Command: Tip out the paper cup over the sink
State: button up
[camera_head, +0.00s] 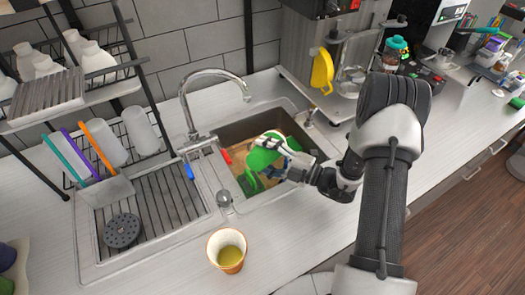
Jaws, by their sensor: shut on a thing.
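A paper cup (227,251) with an orange-brown outside and a pale rim stands upright on the counter in front of the sink. Yellowish liquid shows inside it. My gripper (274,158) is over the sink basin (233,133), behind and to the right of the cup and apart from it. It is shut on a green object (261,160), possibly a mug, which seems tilted. The fingers partly hide this object, so its exact shape and contact are hard to tell.
A chrome faucet (213,73) arches over the sink's back left. A ribbed drainboard (160,208) and a dish rack (87,88) with white cups and colored boards stand left. A shelf unit with a yellow item (322,70) stands behind right. Counter beside the cup is clear.

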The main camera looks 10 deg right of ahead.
aim_at(274, 135)
jog(key=shift+w+d+r+m+p, duration=0.2)
jog(key=shift+r+m+p, duration=0.35)
jog(key=shift+m+p, duration=0.4)
jog(key=shift+w+d+r+m+p, duration=0.1)
jog(key=shift+w+r+m+p, duration=0.1)
jog(key=shift+r+m+p, duration=0.65)
jog(key=shift+f, duration=0.3)
